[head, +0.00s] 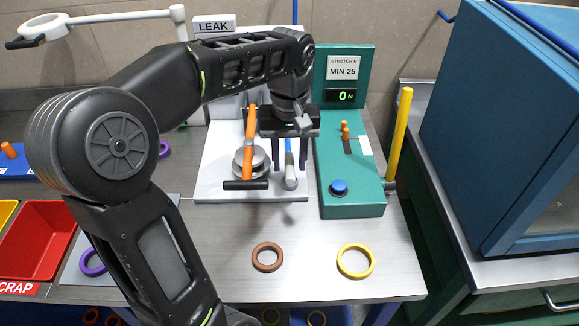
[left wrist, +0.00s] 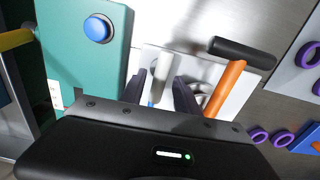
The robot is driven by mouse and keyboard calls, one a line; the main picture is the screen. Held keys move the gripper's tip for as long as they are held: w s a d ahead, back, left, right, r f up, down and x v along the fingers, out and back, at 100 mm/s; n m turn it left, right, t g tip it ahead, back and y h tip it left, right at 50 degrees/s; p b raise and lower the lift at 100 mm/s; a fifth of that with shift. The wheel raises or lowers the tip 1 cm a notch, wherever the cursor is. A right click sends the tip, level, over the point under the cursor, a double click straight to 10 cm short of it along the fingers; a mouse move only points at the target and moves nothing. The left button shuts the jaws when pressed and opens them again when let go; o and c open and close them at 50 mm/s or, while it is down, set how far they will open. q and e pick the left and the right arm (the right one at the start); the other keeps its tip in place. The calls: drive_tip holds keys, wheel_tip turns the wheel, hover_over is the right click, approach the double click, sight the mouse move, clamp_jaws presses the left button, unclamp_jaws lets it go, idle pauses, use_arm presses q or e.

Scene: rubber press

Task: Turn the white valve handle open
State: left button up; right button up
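The valve handle, a short blue bar with a whitish-grey end (head: 291,182), lies on the white base plate (head: 215,188) of the leak station. It also shows in the left wrist view (left wrist: 162,66). My left gripper (head: 289,163) reaches down over it from behind, its two dark fingers apart on either side of the bar. In the left wrist view the handle's pale end extends past the fingertips (left wrist: 159,88). I see a gap beside the bar and cannot tell whether either finger touches it. The gripper body hides the handle's far end. My right gripper is out of view.
An orange lever with a black grip (head: 245,185) stands close left of the handle. The teal stretch tester (head: 350,209) with a blue button is close right. Brown (head: 267,268) and yellow (head: 370,273) rings lie in front. A blue cabinet (head: 490,140) stands at right.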

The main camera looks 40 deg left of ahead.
sight(290, 163)
use_arm(q)
wheel_tip(290, 163, up, 5)
drive_tip(key=shift+f+p, duration=0.1)
drive_tip(key=shift+p, duration=0.5)
drive_tip(key=shift+f, duration=0.1)
